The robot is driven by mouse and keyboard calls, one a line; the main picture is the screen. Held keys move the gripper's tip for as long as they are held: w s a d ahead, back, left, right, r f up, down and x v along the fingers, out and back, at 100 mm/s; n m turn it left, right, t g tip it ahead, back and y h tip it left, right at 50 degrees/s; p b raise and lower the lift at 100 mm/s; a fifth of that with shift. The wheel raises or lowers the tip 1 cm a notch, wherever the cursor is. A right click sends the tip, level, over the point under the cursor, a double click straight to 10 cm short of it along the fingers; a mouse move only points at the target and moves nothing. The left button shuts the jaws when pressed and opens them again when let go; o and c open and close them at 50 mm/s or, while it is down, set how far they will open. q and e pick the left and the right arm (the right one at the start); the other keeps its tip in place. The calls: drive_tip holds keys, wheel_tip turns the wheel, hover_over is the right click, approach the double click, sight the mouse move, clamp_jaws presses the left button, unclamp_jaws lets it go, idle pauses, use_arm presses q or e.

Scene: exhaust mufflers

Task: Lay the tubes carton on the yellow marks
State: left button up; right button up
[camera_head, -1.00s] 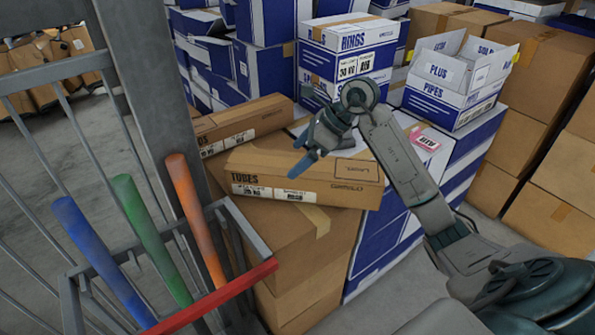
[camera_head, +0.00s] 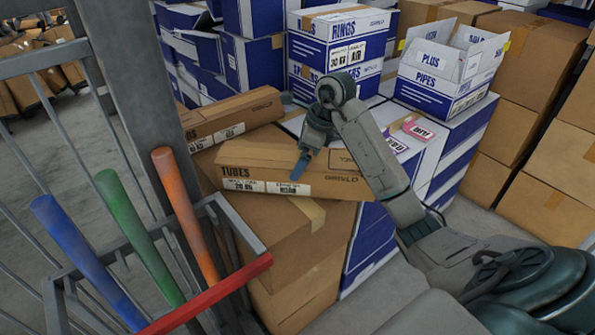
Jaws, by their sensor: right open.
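The tubes carton (camera_head: 240,175) is a long brown box with "TUBES" printed on its end and white labels along its front. It lies flat on top of a stack of brown boxes (camera_head: 260,223). My right gripper (camera_head: 301,145) is open at the carton's far long side, with one finger in front of the carton's top. I cannot tell whether it touches the carton. My left gripper is not in view.
Another long brown carton (camera_head: 232,115) lies behind. A blue and white rings box (camera_head: 340,45) and an open pipes box (camera_head: 437,80) stand farther back. A cage with a red-edged rail (camera_head: 215,290) and coloured tubes (camera_head: 135,230) is at the left. Brown boxes (camera_head: 545,130) stack at the right.

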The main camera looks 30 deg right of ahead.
drive_tip(key=shift+x, duration=1.55)
drive_tip(key=shift+w+a+r, duration=0.1)
drive_tip(key=shift+r, duration=0.05)
drive_tip(key=c, duration=1.3)
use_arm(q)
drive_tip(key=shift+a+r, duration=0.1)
use_arm(e)
drive_tip(key=shift+r, duration=0.1)
